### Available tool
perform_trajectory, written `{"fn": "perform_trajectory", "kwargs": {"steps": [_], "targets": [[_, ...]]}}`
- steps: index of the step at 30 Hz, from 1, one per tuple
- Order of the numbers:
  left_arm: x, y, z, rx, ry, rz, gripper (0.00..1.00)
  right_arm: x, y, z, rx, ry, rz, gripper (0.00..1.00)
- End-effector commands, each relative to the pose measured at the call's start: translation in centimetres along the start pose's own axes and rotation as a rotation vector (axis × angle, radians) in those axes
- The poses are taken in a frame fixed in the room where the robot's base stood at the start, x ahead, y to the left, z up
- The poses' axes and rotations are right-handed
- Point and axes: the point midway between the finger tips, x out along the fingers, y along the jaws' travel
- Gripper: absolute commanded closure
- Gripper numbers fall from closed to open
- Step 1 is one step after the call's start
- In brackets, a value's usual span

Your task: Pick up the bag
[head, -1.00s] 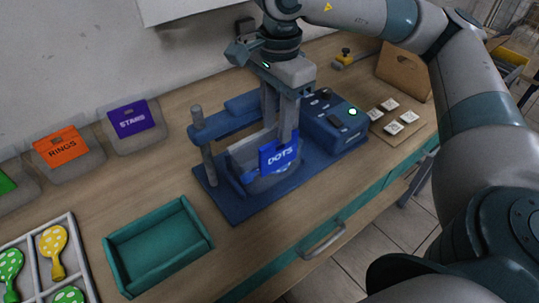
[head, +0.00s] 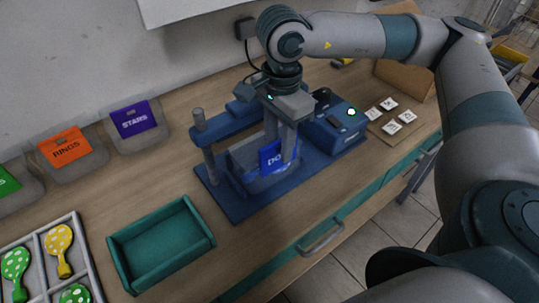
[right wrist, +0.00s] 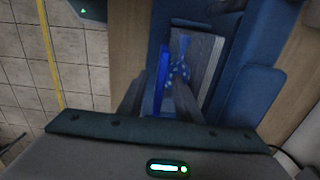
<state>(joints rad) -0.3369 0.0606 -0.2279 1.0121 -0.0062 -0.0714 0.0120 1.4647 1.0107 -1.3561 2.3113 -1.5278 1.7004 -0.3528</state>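A grey see-through pouch (head: 243,163) with a blue label card reading DOTS (head: 269,156) stands in the blue press. It looks like the bag; I cannot be sure. My right gripper (head: 281,150) points down at it, and one finger hides the right part of the label. In the right wrist view the gripper (right wrist: 161,108) is open, its fingers apart on either side of the blue card (right wrist: 164,80), seen nearly edge-on. A blue dotted balloon (right wrist: 181,62) shows beside the card. My left gripper is not in view.
The blue press (head: 232,203) surrounds the pouch. Pouches marked RINGS (head: 66,148) and STARS (head: 132,119) stand by the wall.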

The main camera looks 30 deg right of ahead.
Motion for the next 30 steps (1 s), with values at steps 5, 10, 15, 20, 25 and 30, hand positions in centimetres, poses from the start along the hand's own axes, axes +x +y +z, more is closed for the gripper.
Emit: {"fn": "perform_trajectory", "kwargs": {"steps": [5,10,15,20,25,30], "targets": [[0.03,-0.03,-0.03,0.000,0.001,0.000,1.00,0.00,-0.01,-0.01,0.000,0.000,0.000,0.69],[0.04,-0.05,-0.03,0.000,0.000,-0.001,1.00,-0.02,-0.01,-0.01,0.001,0.000,0.000,0.69],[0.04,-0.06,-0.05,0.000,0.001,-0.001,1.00,-0.03,-0.02,-0.01,0.001,0.000,0.000,1.00],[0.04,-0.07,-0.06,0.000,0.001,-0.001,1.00,-0.03,-0.02,-0.01,0.001,0.000,0.000,1.00],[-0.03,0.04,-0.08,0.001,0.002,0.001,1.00,-0.05,-0.02,0.00,0.001,0.000,0.000,1.00],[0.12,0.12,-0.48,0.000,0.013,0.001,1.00,-0.32,-0.06,0.00,0.001,0.000,-0.001,1.00]]}}
